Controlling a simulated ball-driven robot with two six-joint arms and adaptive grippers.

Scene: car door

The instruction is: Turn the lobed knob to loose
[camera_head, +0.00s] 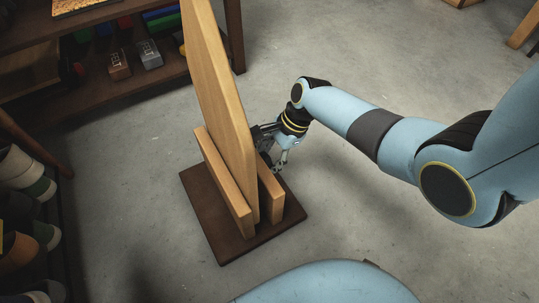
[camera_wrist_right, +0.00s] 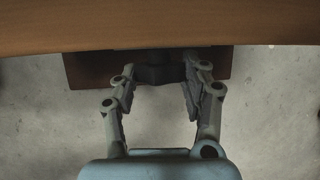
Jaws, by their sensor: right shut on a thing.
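The lobed knob (camera_wrist_right: 158,74) is a dark shape at the top middle of the right wrist view, under the edge of the wooden panel (camera_wrist_right: 160,25). My right gripper (camera_wrist_right: 160,80) is shut on the knob, one finger on each side of it. Part of the knob is hidden by the panel edge, so its turn angle cannot be told. In the head view my right gripper (camera_head: 272,152) is against the right side of the upright wooden panel (camera_head: 222,90), and the knob cannot be made out there. My left gripper is not in view.
The panel stands between wooden blocks (camera_head: 222,185) on a dark brown base (camera_head: 225,240). A shelf (camera_head: 110,95) with boxes stands at the upper left. The grey floor on the right is mostly clear.

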